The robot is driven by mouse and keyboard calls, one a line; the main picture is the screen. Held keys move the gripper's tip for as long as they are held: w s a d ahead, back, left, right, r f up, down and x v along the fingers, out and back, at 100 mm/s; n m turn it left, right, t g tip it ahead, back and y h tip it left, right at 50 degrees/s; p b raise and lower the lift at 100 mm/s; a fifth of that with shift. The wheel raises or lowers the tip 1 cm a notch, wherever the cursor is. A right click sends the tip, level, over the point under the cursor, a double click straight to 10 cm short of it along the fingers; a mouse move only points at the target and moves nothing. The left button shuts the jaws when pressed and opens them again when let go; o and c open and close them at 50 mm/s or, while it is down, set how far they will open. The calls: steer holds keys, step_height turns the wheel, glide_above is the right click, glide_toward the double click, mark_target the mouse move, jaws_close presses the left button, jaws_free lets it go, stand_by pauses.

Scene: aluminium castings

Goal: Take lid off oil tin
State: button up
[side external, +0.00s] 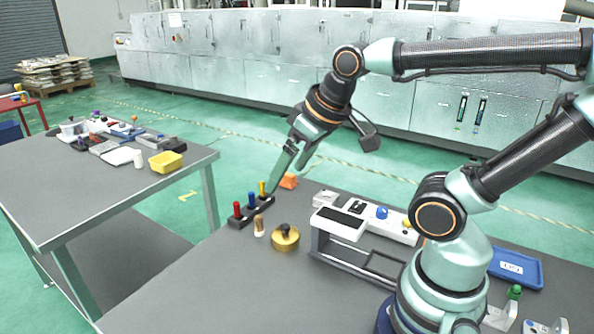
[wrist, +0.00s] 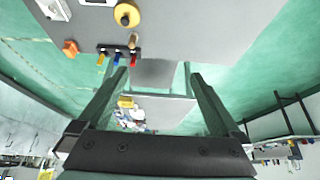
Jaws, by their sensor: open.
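The oil tin (side external: 286,240) is a squat, round, brass-coloured tin on the near grey table. A dark knob (side external: 284,228) stands at its top centre, and the lid appears to be on. In the wrist view the tin (wrist: 126,15) shows at the top edge, left of centre, partly cut off. My gripper (side external: 287,181) is open and empty. It is above the table's far edge, beyond the tin and apart from it. In the wrist view my gripper (wrist: 160,72) has its two fingers spread wide with nothing between them.
A dark rack (side external: 250,212) with red, blue and yellow pegs stands close below my gripper. A small wooden peg (side external: 258,226) stands between rack and tin. An orange block (side external: 288,181) lies behind. A framed stand (side external: 340,222) is right of the tin. Table in front is clear.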

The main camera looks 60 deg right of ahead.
steer(key=c, duration=0.6)
steer(key=shift+o, duration=0.2)
steer(key=m+g, duration=0.6)
steer(key=m, duration=0.9)
glide_above(286, 225)
steer(key=f, duration=1.6)
steer(key=shift+s+f, duration=0.25)
steer(key=shift+f, duration=0.1)
steer(key=shift+w+f, duration=0.15)
steer(key=shift+f, duration=1.15)
steer(key=shift+w+f, duration=0.1)
steer(key=shift+f, duration=1.2)
